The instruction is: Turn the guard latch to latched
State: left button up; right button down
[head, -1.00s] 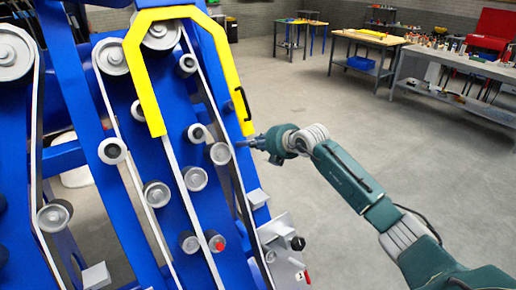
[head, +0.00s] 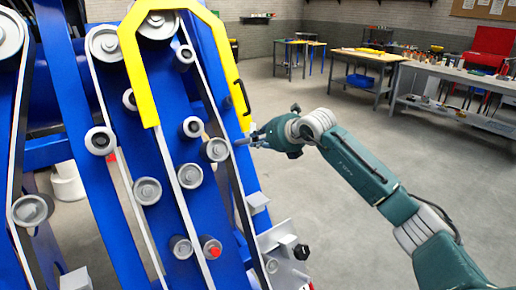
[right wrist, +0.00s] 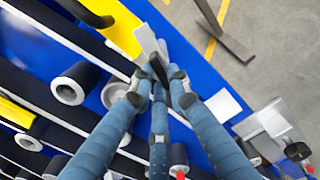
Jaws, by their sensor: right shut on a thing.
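The yellow guard (head: 130,70) arches over the upper rollers of the blue chassis, with a black handle (head: 243,97) on its right leg. My right gripper (head: 243,141) reaches in from the right at the lower end of that leg. In the right wrist view its fingers (right wrist: 157,76) close together on the guard latch, which shows as a pale grey flat piece (right wrist: 149,40) with a dark part between the fingertips. The fingers hide most of the latch, so its exact angle is hard to tell. My left gripper is not in view.
Rollers (head: 147,190) and belts cover the blue chassis (head: 105,200) beside the gripper. A grey bracket with a black knob (head: 301,252) juts out below it. Workbenches (head: 365,55) stand far back. The floor to the right is open.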

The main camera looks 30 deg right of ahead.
jog(key=shift+d+f+n+b, duration=0.1)
jog(key=shift+n+b, duration=1.1)
jog(key=shift+n, duration=0.7)
jog(key=c, duration=1.7)
grip_release()
jog(key=shift+o, duration=0.2)
jog(key=shift+s, duration=0.1)
jog(key=v, duration=1.2)
